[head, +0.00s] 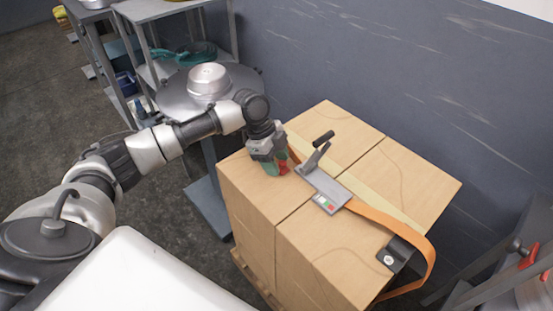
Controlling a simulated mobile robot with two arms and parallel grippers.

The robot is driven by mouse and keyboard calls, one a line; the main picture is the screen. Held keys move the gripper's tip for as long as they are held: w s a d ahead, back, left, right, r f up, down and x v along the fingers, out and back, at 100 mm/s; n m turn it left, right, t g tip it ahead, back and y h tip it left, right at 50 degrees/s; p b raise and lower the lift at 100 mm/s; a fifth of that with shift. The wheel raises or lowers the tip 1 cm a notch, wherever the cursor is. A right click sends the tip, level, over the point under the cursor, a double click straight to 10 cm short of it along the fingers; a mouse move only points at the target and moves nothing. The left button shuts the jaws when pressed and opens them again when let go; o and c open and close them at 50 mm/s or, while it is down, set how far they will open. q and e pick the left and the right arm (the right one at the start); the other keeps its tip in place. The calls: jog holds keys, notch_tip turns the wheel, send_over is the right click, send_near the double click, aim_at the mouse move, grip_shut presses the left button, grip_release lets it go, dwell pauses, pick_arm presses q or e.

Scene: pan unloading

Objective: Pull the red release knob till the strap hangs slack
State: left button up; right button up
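A grey strap tensioner (322,187) with a raised lever and black handle (323,138) lies on top of the cartons. The orange strap (375,215) runs from it toward the right. It bows out in a loose loop past the right edge and comes back low on the side. My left gripper (276,170) points down at the carton top, just left of the tensioner. A small red part, possibly the release knob (283,164), shows beside its teal fingertips. Whether the fingers are closed on it cannot be seen. My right gripper is not in view.
The cartons (257,190) stand on a wooden pallet (250,275) near a dark wall. A black strap piece (393,255) lies at their front right edge. A round grey table with a metal pot (208,80) and shelves are behind. A grey frame (530,265) stands at right.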

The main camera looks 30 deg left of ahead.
pick_arm(q)
jog(key=shift+r, duration=0.1)
jog(key=v, duration=1)
jog(key=shift+r+p, duration=0.3)
jog(key=shift+p, duration=0.05)
jog(key=shift+s+a+f, duration=0.1)
jog(key=shift+a, duration=0.05)
